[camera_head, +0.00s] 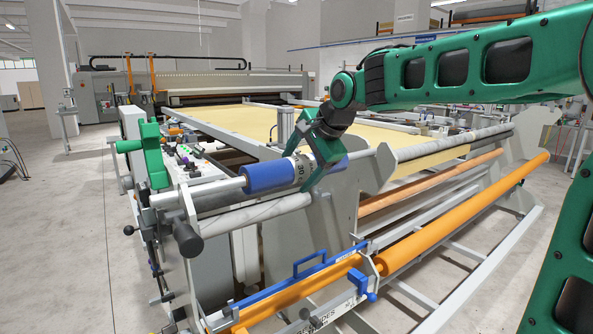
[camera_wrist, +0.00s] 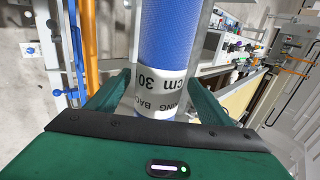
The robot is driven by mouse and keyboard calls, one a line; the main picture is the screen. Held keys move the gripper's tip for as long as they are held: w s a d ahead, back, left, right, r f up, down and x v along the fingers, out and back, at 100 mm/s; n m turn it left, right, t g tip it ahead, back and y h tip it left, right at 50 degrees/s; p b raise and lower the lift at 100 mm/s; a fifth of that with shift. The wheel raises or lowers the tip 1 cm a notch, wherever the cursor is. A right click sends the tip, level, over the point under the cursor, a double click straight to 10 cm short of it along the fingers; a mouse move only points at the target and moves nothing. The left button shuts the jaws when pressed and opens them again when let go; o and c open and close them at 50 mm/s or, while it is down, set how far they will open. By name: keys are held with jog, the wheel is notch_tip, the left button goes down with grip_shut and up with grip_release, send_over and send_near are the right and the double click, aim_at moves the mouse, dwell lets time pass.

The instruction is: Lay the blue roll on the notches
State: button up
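The blue roll (camera_head: 268,177) is a blue sleeve on a long pale rod (camera_head: 205,190), with a white printed label band (camera_wrist: 160,82) near its middle. My gripper (camera_head: 318,168) reaches down over the labelled part. In the wrist view its two green fingers (camera_wrist: 158,88) lie on either side of the roll and appear closed on it. The rod runs nearly level above the grey end plates, left (camera_head: 190,208) and right (camera_head: 386,158). I cannot tell whether it sits in the notches or hovers just above them.
A pale grey roller (camera_head: 255,212) lies just below the blue roll. Orange bars (camera_head: 465,220) and a blue handle (camera_head: 322,263) are in front. A green bracket (camera_head: 152,157) and a dark knob (camera_head: 188,240) stand at the left end. Yellow fabric (camera_head: 235,122) covers the bed behind. Floor at left is clear.

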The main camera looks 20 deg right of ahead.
jog(key=v, duration=1)
jog(key=shift+s+r, duration=0.25)
jog(key=shift+f, duration=0.1)
jog(key=s+d+f+n+g+h, duration=0.2)
jog(key=s+d+f, duration=0.5)
jog(key=f, duration=0.2)
jog(key=s+d+f+n+g, duration=0.3)
jog(key=s+d+f, duration=0.1)
jog(key=s+f, duration=0.6)
jog(key=s+d+f+n+g, duration=0.3)
jog(key=s+f, duration=0.7)
jog(key=s, duration=0.5)
jog(key=shift+s+d, duration=0.3)
jog(key=shift+d, duration=0.05)
